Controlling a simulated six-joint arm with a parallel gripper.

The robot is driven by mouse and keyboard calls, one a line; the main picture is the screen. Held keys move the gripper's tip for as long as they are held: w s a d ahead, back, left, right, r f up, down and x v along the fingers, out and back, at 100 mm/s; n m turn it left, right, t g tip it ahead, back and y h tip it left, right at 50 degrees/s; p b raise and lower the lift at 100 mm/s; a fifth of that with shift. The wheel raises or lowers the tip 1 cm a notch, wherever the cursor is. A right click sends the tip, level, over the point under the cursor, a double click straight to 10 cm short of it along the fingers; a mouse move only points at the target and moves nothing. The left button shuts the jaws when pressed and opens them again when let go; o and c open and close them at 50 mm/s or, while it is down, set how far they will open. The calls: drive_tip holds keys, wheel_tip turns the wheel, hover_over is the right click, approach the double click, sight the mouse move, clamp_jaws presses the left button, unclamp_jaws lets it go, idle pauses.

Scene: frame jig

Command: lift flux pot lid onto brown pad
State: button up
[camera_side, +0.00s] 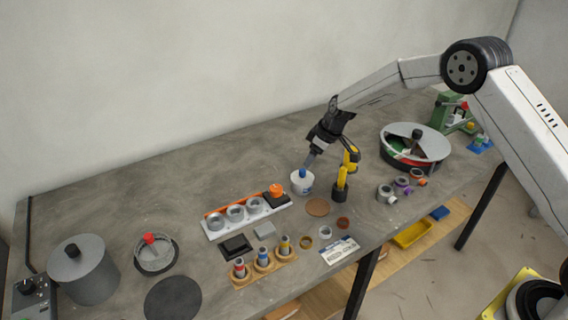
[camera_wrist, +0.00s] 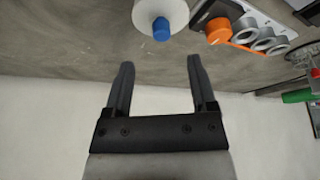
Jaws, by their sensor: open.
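The flux pot (camera_side: 302,187) is a small white pot standing upright on the grey bench, with a blue-knobbed lid (camera_side: 302,173) on top. In the wrist view the white pot (camera_wrist: 168,9) and its blue knob (camera_wrist: 161,29) are at the top edge, beyond the fingertips. The brown pad (camera_side: 318,207) is a flat round disc on the bench just in front of the pot, and is bare. My gripper (camera_side: 311,160) is tilted just above and behind the pot. In the wrist view its fingers (camera_wrist: 158,66) are apart with nothing between them.
A yellow and black upright device (camera_side: 346,178) stands close right of the pot. A white rack (camera_side: 245,214) with grey rings and an orange knob (camera_wrist: 218,31) is to the left. Small rings (camera_side: 326,232) lie in front. A round drum (camera_side: 414,147) stands further right.

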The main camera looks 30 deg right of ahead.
sight(303, 170)
drive_tip(key=shift+x, duration=0.85)
drive_tip(key=shift+a+f, duration=0.1)
drive_tip(key=shift+x, duration=2.5)
clamp_jaws()
